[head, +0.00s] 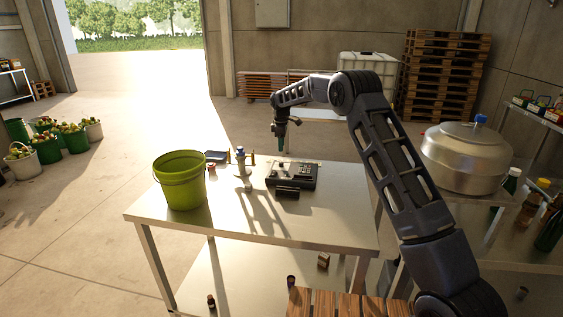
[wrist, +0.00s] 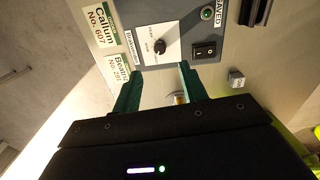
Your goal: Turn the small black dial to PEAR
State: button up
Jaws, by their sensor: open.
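The small black dial (wrist: 159,46) sits on a white plate on the grey control panel (wrist: 185,22) in the wrist view. Small words are printed around the dial, but I cannot read them surely or tell where its pointer stands. My gripper (wrist: 156,76) has its two green fingers apart, with nothing held. The dial lies just beyond the fingertips, roughly in line with the space between them. In the head view my gripper (head: 281,143) points down above the dark control box (head: 304,176) on the metal table. The dial is too small to make out there.
A black rocker switch (wrist: 204,51) and a green lamp (wrist: 207,13) marked SAVED are right of the dial. Name labels (wrist: 103,25) lie at the left. On the table (head: 225,218) are a green bucket (head: 180,182) and a small upright stand (head: 243,170). The table's front is clear.

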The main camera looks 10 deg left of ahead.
aim_at(281, 164)
jog(key=f, duration=0.9)
jog(key=shift+w+f, duration=0.15)
jog(key=shift+w, duration=0.05)
grip_shut()
